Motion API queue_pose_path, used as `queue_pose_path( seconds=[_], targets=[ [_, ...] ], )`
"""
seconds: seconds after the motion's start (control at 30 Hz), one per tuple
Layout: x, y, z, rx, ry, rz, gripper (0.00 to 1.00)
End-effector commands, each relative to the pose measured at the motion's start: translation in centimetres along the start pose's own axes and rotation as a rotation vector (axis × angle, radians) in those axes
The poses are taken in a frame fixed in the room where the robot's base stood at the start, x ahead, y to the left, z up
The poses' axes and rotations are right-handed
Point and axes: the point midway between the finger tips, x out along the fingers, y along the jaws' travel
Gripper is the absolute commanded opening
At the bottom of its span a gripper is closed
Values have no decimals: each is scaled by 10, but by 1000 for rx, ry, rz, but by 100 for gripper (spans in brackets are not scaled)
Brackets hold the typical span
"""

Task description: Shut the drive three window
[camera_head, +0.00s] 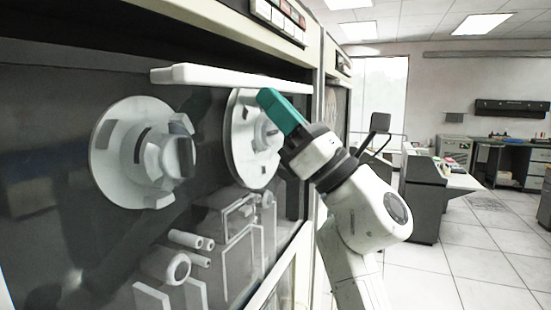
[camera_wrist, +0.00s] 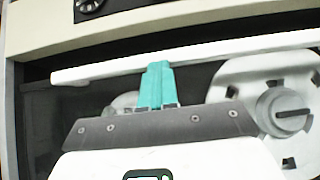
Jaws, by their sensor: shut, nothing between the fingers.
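The drive window in front of me has a long white bar (camera_head: 230,77) along its top edge, and a dark gap shows above that bar. In the wrist view the white bar (camera_wrist: 215,53) runs across the picture, below the cream frame. My gripper (camera_head: 267,95) has teal fingers pressed together, with nothing between them. Its fingertips are just under the bar, right of its middle in the head view. In the wrist view the fingertips (camera_wrist: 158,65) reach the bar's lower edge; I cannot tell if they touch it.
Behind the window are a left reel hub (camera_head: 110,150), a right reel (camera_head: 240,135) and white rollers (camera_head: 180,268). A control panel with buttons (camera_head: 280,17) is above. Desks (camera_head: 510,150) and a grey console (camera_head: 425,195) stand at right. The tiled floor (camera_head: 480,265) there is open.

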Motion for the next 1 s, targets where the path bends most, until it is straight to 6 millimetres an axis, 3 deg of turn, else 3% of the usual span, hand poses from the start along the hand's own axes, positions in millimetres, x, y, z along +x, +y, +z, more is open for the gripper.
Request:
queue_pose_path(
  seconds=[0.1, 0.33, 0.83, 1.0],
  targets=[
    [20, -3, 14, -1, 3, 2, 0],
    [35, -5, 28, 0, 3, 2, 0],
    [38, -6, 32, 1, -1, 0, 0],
    [31, -6, 26, 1, -1, -1, 0]
  ],
)
